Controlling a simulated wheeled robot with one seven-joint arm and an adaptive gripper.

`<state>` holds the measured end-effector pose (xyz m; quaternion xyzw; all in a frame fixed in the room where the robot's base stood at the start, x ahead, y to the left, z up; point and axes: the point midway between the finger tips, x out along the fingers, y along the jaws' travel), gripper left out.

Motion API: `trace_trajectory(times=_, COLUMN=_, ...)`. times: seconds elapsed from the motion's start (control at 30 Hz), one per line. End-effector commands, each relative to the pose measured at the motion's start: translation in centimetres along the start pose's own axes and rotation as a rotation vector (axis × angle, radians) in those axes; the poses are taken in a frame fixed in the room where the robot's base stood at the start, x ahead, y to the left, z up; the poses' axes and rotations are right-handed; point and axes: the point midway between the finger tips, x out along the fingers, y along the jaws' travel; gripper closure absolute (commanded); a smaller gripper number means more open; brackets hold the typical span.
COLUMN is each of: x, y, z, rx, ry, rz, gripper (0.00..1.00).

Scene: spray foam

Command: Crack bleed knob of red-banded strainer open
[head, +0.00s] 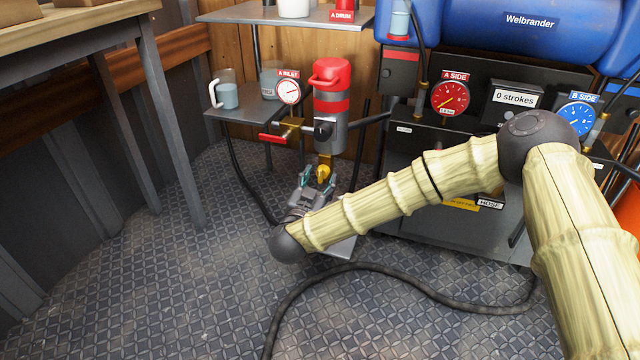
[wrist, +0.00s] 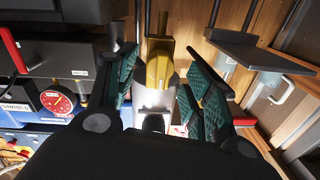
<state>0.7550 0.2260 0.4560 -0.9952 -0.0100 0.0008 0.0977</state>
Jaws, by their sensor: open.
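The red-banded strainer (head: 331,108) is a grey upright cylinder with a red cap and red bands. A yellow brass knob (head: 323,172) sits at its lower end. My gripper (head: 317,180) is just below the strainer, its fingers up around the knob's level. In the wrist view the brass knob (wrist: 159,66) shows in the gap between the teal-padded fingers of my open gripper (wrist: 165,85). Gaps show on both sides, so neither pad appears to touch it. The strainer's grey body (wrist: 155,98) is partly hidden behind the hand.
A brass valve with a red handle (head: 272,138) and the A inlet gauge (head: 289,91) are left of the strainer. A small shelf (head: 245,105) holds mugs. The red A side gauge (head: 450,97) is to the right. A black hose (head: 400,276) lies on the floor.

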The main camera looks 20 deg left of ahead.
Motion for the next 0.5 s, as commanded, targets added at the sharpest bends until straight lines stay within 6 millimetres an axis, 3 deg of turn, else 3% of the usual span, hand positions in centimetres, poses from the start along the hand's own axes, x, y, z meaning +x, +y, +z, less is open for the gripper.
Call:
trace_trajectory(times=0.2, x=1.5, y=0.1, z=0.1, rx=0.000, ry=0.000, rz=0.000, gripper=0.48)
trace_trajectory(times=0.5, x=1.7, y=0.0, z=0.0, rx=0.000, ry=-0.001, rz=-0.001, gripper=0.48)
